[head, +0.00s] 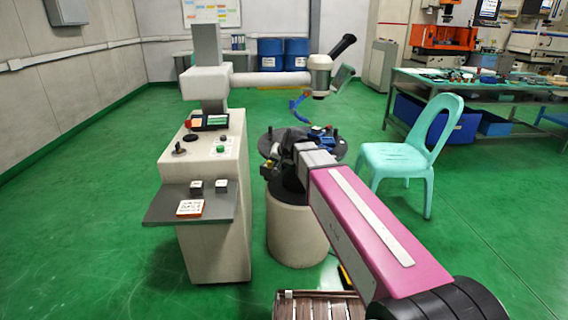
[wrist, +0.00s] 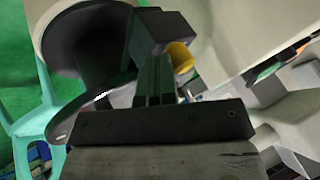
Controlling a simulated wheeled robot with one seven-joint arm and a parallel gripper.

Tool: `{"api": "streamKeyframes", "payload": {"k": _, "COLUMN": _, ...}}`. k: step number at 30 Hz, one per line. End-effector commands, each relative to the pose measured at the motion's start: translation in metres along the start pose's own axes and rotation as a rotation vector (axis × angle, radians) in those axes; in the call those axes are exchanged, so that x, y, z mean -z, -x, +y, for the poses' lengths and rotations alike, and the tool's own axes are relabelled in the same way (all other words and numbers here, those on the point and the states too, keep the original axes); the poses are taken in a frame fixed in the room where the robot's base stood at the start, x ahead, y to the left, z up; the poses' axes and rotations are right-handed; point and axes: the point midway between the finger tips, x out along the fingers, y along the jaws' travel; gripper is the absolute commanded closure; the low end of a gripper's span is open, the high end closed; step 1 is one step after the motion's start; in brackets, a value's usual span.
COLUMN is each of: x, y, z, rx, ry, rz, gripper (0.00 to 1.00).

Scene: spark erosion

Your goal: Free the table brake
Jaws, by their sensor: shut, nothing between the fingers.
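A dark round table (head: 268,147) sits on a dark column above a cream round pedestal (head: 296,235). A dark block (wrist: 162,36) with a yellow round part (wrist: 181,57) sticks out from the dark column (wrist: 92,50) in the wrist view. I take this to be the table brake, but its setting cannot be told. The yellow part also shows small in the head view, at the table's near left edge. My gripper (wrist: 154,82) is shut and empty, its fingertips close to the block. I cannot tell whether they touch. In the head view my arm hides part of the table.
A cream machine (head: 215,210) with a control panel and shelf stands close on the left, its arm reaching over the table. A blue part (head: 322,140) lies on the table. A turquoise chair (head: 398,160) stands right. A slatted wooden thing (head: 316,305) lies on the floor in front.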

Motion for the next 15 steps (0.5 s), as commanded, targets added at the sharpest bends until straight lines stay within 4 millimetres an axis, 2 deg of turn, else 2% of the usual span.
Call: {"api": "streamKeyframes", "payload": {"k": 15, "x": -0.0048, "y": -0.0035, "z": -0.0108, "rx": 0.002, "ry": 0.002, "rz": -0.002, "gripper": 1.0}}
